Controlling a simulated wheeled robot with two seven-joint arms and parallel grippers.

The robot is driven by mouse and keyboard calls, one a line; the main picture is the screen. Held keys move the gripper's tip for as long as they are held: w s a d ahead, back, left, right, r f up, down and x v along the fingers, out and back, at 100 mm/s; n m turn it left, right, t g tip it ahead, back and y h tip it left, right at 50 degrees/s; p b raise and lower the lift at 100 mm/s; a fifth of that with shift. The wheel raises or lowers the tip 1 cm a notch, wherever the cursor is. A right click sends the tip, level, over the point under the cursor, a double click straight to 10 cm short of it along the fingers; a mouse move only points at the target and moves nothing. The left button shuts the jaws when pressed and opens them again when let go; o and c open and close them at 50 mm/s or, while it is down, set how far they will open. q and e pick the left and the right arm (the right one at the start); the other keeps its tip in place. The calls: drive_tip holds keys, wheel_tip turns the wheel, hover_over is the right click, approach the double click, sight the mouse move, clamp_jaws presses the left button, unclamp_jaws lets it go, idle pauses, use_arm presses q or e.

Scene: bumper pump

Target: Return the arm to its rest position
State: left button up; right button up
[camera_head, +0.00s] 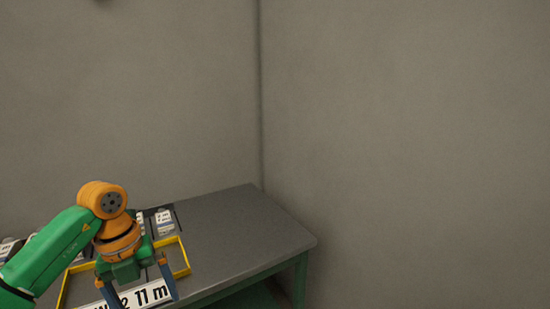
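My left arm, green with orange joints, comes in from the lower left. My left gripper (140,299) points down over the yellow-edged tray (181,258) on the table. Its two blue-tipped fingers stand well apart. A white label with black print (150,293) shows between and behind the fingers; I see no clear grip on it. Part of the tray is hidden by the arm. My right gripper is out of view.
A grey table (235,225) with green legs stands in the room's corner. Small white labelled items (164,222) lie at its back, others (10,247) at the far left. The table's right part is bare. Plain grey walls rise behind.

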use_arm(q)
drive_tip(key=w+d+f+n+t+h+p, duration=0.1)
drive_tip(key=w+d+f+h, duration=0.1)
drive_tip(key=d+f+h, duration=0.5)
drive_tip(key=w+d+t+h, duration=0.15)
drive_tip(key=d+h, duration=0.35)
drive_tip(key=d, duration=0.7)
drive_tip(key=w+a+f+n+t+y+p, duration=0.1)
drive_tip(key=w+a+f+n+t+y, duration=0.2)
drive_tip(key=f+n+t, duration=0.85)
drive_tip(key=s+a+f+n+g+y, duration=0.35)
drive_tip(key=s+a+f+n, duration=0.2)
drive_tip(key=s+f, duration=0.35)
drive_tip(key=s+a+f+n+g+y, duration=0.2)
drive_tip(key=s+a+f+n+y, duration=0.35)
drive_tip(key=f, duration=0.55)
drive_tip(key=s+f+n+g, duration=0.2)
drive_tip(key=s+f+g, duration=0.1)
drive_tip(key=s, duration=1)
drive_tip(key=s+f+n+g+y+p, duration=0.1)
drive_tip(key=s+f+g, duration=0.3)
drive_tip(key=s, duration=0.8)
drive_tip(key=shift+s+a+f+n, duration=0.35)
drive_tip(key=shift+a+f+n, duration=0.1)
drive_tip(key=shift+n, duration=0.3)
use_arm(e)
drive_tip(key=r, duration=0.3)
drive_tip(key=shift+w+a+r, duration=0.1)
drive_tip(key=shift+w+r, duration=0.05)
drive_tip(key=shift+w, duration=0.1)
